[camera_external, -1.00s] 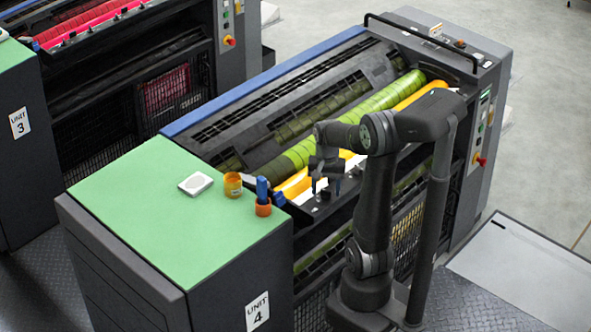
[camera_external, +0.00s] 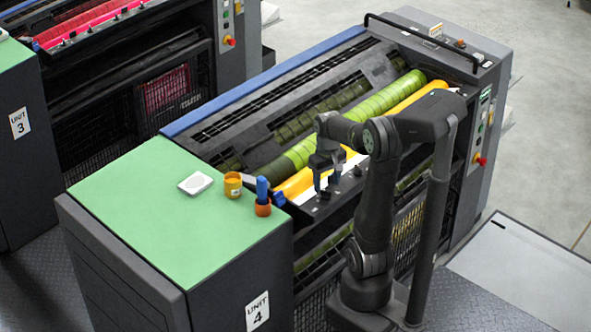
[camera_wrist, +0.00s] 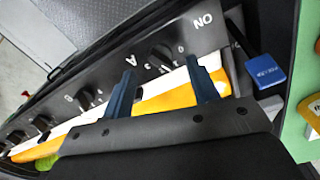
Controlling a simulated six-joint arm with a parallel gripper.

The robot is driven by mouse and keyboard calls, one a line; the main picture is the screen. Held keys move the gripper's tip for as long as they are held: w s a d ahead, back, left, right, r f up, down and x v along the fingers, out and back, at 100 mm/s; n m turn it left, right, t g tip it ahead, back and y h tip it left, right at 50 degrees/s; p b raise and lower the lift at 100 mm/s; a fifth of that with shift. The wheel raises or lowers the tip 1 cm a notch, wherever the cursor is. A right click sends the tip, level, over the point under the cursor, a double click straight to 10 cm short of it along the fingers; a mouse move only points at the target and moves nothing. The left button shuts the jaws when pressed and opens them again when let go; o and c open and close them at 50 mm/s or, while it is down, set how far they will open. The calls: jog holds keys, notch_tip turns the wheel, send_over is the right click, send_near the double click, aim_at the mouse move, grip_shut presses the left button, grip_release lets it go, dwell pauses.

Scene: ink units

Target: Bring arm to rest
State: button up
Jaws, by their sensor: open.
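My gripper (camera_external: 326,186) is above the front edge of the unit 4 press (camera_external: 273,310), over the yellow ink tray (camera_external: 292,184). In the wrist view my gripper (camera_wrist: 162,88) shows two blue fingers set wide apart, with nothing between them. Below them are the yellow ink surface (camera_wrist: 165,103) and a dark panel (camera_wrist: 175,48) with several knobs and letters. The arm stands in front of the press, bent at the elbow. Whether the fingertips touch anything cannot be told.
A green top (camera_external: 140,190) holds a white square dish (camera_external: 195,183), a yellow ink jar (camera_external: 233,185) and a blue-handled tool in an orange holder (camera_external: 263,208). A black rail (camera_external: 420,40) crosses the far end.

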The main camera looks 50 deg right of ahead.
jog(key=shift+r, duration=1.3)
jog(key=o, duration=0.5)
jog(key=shift+w, duration=0.15)
jog(key=o, duration=0.5)
jog(key=w+a+r+n+h, duration=0.1)
jog(key=w+a+r+n, duration=0.4)
jog(key=w+n, duration=0.4)
jog(key=shift+w+r, duration=0.45)
jog(key=w+a+r+n+t+h, duration=0.1)
jog(key=w+a+r+n, duration=0.6)
jog(key=w+a+n, duration=0.3)
notch_tip(320, 180, down, 10)
jog(key=d+n, duration=0.1)
jog(key=shift+r+n, duration=0.2)
jog(key=shift+n, duration=0.2)
jog(key=shift+w, duration=0.1)
notch_tip(320, 180, up, 10)
jog(key=s+a, duration=0.1)
jog(key=a, duration=0.1)
